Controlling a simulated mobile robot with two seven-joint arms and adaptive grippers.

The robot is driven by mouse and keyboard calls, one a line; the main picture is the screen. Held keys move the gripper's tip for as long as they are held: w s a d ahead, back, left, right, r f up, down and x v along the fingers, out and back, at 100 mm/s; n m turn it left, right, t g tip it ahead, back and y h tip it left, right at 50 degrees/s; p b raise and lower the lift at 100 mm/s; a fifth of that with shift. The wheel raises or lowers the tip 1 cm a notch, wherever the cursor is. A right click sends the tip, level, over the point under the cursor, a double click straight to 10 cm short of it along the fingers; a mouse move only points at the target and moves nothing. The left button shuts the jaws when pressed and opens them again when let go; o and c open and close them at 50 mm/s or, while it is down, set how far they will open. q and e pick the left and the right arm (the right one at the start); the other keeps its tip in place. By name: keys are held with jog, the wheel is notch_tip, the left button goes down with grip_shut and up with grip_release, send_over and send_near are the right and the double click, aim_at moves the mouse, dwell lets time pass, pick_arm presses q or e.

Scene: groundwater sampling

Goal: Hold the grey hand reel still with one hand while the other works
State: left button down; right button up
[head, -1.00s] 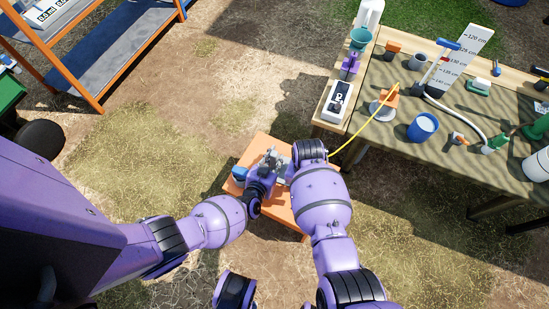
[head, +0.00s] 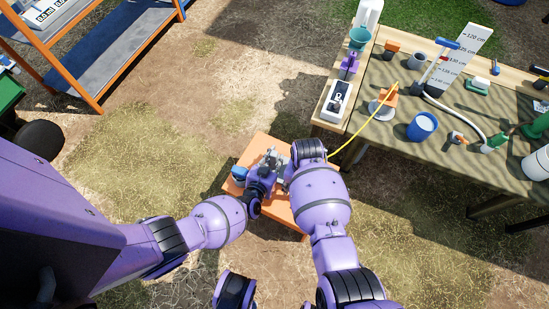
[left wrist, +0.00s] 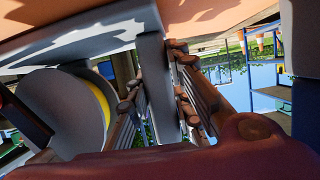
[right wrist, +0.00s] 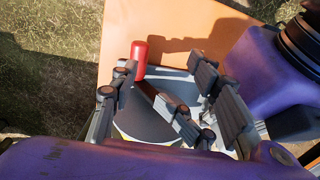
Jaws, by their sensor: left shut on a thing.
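The grey hand reel (head: 271,156) stands on a small orange table, largely covered by my arms in the head view. In the left wrist view its round grey side (left wrist: 62,110) is at the left, with yellow showing at the drum. My left gripper (left wrist: 160,100) is shut on the reel's grey upright, which passes between its fingers. In the right wrist view, my right gripper (right wrist: 165,105) is open over the reel, its fingers apart above the grey disc (right wrist: 142,122). The reel's red knob (right wrist: 139,54) stands just beyond the fingers; contact there cannot be told.
The orange table (head: 288,216) is small, with a blue item (head: 239,173) at its left edge. A yellow line (head: 358,137) runs up to the cloth-covered workbench (head: 383,153) at right, which holds several items. An orange-framed shelf (head: 97,95) stands upper left. Bare ground lies between.

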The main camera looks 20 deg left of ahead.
jog(key=shift+r, duration=0.1)
notch_tip(320, 180, up, 12)
dwell(0.5)
jog(key=d+f, duration=0.1)
jog(key=f, duration=0.1)
jog(key=d+f, duration=0.1)
jog(key=f, duration=0.2)
jog(key=d+f, duration=0.1)
jog(key=f, duration=0.2)
jog(key=shift+w, duration=0.2)
notch_tip(320, 180, down, 8)
jog(key=shift+s+d+r, duration=0.1)
jog(key=shift+d, duration=0.05)
jog(key=shift+f, duration=1.1)
